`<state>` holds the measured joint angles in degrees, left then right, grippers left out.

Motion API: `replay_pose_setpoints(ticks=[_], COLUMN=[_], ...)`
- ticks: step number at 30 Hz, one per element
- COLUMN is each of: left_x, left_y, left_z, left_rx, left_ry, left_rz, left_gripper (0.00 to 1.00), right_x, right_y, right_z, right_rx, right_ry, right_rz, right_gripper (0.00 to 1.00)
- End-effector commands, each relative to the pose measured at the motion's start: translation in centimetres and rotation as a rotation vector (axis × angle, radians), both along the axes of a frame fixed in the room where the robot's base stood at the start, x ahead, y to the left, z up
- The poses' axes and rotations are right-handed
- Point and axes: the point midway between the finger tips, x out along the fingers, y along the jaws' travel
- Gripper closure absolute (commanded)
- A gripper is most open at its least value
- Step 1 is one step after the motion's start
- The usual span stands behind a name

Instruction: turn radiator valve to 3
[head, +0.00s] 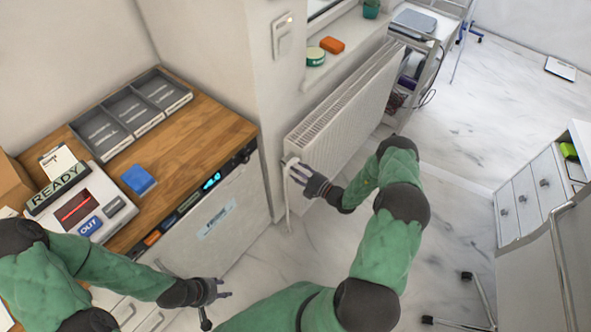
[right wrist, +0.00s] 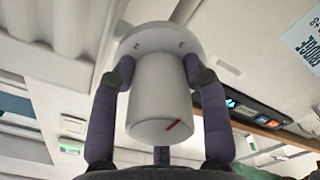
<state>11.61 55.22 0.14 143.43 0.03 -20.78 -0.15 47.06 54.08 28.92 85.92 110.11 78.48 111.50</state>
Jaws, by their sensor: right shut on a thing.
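The radiator (head: 345,110) is a white ribbed panel on the wall below the window sill. Its white valve (head: 291,163) is at the radiator's near end, partly covered by my right gripper (head: 299,172). In the right wrist view the valve head (right wrist: 160,95) is a white cylinder with a red mark on its end face, below a round collar with small dark marks too small to read surely. My right gripper's fingers (right wrist: 156,80) are shut on the valve, one on each side. My left gripper (head: 226,287) is empty, fingers apart, low in front of the cabinet.
A wooden counter (head: 205,110) with grey trays (head: 132,112), a blue block (head: 138,179) and a READY device (head: 85,205) is on the left. An orange block (head: 332,45) and a green-white tin (head: 315,57) sit on the sill. White drawers (head: 530,200) stand right. Floor between is partly clear.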

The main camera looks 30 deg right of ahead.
Motion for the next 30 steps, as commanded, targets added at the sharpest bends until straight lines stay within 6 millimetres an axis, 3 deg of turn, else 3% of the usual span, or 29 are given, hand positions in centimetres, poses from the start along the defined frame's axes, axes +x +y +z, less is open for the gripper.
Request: replay_pose_setpoints(ticks=[1,12,13,14,30], left_x=[0.00,0.00,0.00,0.00,0.00], left_y=[0.00,0.00,0.00,0.00,0.00], left_z=[-0.01,0.00,0.00,0.00,0.00], left_rx=[0.000,0.000,0.000,0.000,0.000], left_ry=[0.000,0.000,0.000,0.000,0.000], left_rz=[0.000,0.000,0.000,0.000,0.000], left_gripper=[0.60,0.60,0.60,0.60,0.60], right_x=[-0.45,-0.44,-0.43,-0.42,-0.11], right_y=[0.92,0.93,0.94,0.92,0.29], right_z=[-0.45,-0.40,-0.39,-0.39,-0.06], right_rx=[0.015,0.017,0.017,0.016,0.008], right_ry=[0.014,0.013,0.013,0.013,0.004], right_rz=[0.014,0.015,0.015,0.015,0.006], right_gripper=[0.87,0.87,0.49,0.44,0.44])
